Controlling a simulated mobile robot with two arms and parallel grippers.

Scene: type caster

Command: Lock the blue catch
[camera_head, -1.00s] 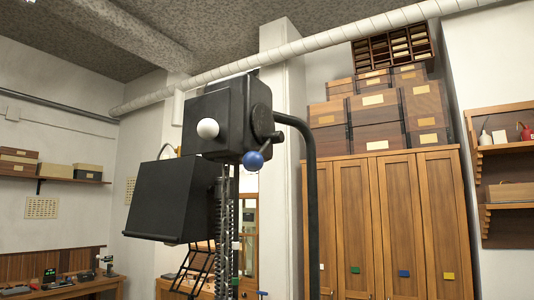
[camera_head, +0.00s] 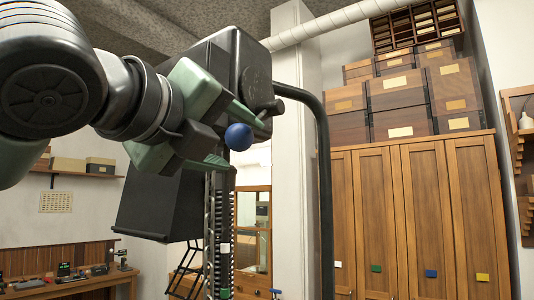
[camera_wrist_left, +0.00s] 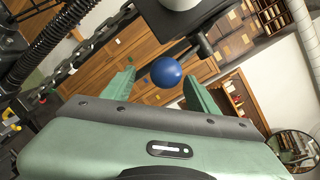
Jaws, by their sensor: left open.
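The blue catch is a blue ball knob (camera_head: 238,137) on a short dark lever at the lower right of a black machine head (camera_head: 255,72). My left gripper (camera_head: 247,149) is open, its green fingers reaching in from the left around the knob's place in the head view. In the left wrist view the blue knob (camera_wrist_left: 166,71) lies between the two open fingertips (camera_wrist_left: 159,79), with gaps showing on both sides. I cannot tell whether a finger touches it. My left arm hides much of the machine head. My right gripper is not in view.
A dark curved pipe (camera_head: 322,150) runs down just right of the knob. A black tilted panel (camera_head: 160,205) hangs below my left arm. A chain and coiled cable hang under the head. Wooden cabinets (camera_head: 423,215) stand behind. A white knob (camera_wrist_left: 180,3) shows above in the wrist view.

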